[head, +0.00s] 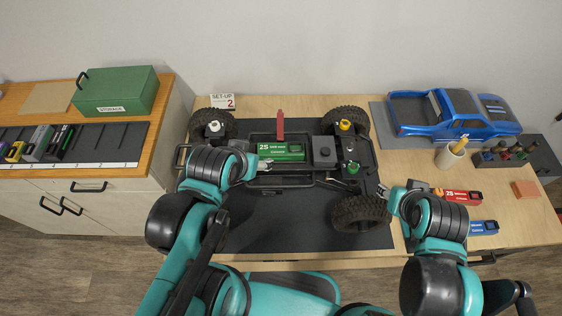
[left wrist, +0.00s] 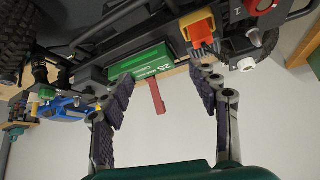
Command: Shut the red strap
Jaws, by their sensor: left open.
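The red strap (head: 281,124) stands up from the far side of the crawler chassis (head: 318,178), behind the green battery (head: 281,152). In the left wrist view the red strap (left wrist: 157,97) sticks out past the edge of the green battery (left wrist: 150,64), between my finger lines in the picture. My left gripper (head: 262,164) is open at the near left end of the battery; its spread fingers also show in the left wrist view (left wrist: 163,85). The strap is not held. My right gripper (head: 384,191) is beside the near right wheel; its jaw state is too small to tell.
The chassis sits on a black mat (head: 270,231), its wheels (head: 360,213) around it. A blue truck body (head: 450,113), a cup (head: 450,157), a red pack (head: 456,196) and a blue pack (head: 483,227) lie right. A green storage box (head: 115,90) stands on the left cabinet.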

